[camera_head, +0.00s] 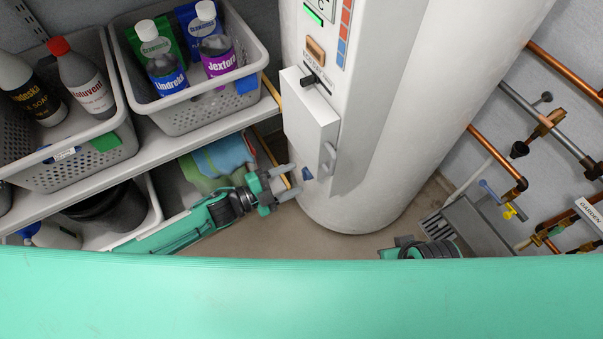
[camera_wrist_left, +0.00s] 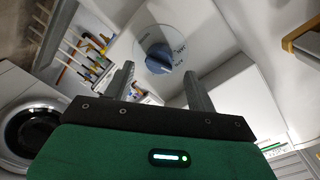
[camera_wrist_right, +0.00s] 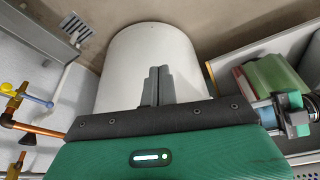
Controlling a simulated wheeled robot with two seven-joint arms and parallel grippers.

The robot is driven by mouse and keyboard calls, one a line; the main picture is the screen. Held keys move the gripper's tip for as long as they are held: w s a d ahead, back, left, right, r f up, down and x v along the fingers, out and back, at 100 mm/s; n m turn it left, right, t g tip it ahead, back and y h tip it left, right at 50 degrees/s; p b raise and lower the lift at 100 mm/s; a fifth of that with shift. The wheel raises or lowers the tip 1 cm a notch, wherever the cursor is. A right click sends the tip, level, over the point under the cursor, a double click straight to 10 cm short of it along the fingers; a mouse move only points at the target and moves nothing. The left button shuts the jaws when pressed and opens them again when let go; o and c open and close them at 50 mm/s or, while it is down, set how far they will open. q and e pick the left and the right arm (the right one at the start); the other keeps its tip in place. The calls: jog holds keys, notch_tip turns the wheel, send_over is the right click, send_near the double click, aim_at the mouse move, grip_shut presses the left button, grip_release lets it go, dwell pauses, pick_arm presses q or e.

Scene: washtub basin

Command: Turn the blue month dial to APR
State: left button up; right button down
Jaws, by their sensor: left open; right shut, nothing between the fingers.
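The blue month dial (camera_wrist_left: 160,57) shows in the left wrist view, on a pale round plate with small marks that I cannot read for sure. In the head view a small blue part (camera_head: 307,173), apparently the dial, shows low on the white water heater. My left gripper (camera_head: 287,180) is open just left of it; in the left wrist view its fingers (camera_wrist_left: 158,86) stand apart below the dial, with nothing between them. My right gripper (camera_wrist_right: 158,86) is shut and empty in the right wrist view, in front of the white tank. Its fingers are hidden in the head view.
The heater's control box (camera_head: 310,120) has a grey lever on its side. A shelf (camera_head: 190,145) with baskets of bottles stands left of the heater. Copper pipes and valves (camera_head: 505,180) line the right wall. A washing machine (camera_wrist_left: 28,125) shows in the left wrist view.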

pick_arm(q)
jog(key=v, duration=0.9)
jog(key=shift+a, duration=0.15)
pick_arm(e)
jog(key=shift+f, duration=0.3)
jog(key=shift+w+r, duration=0.15)
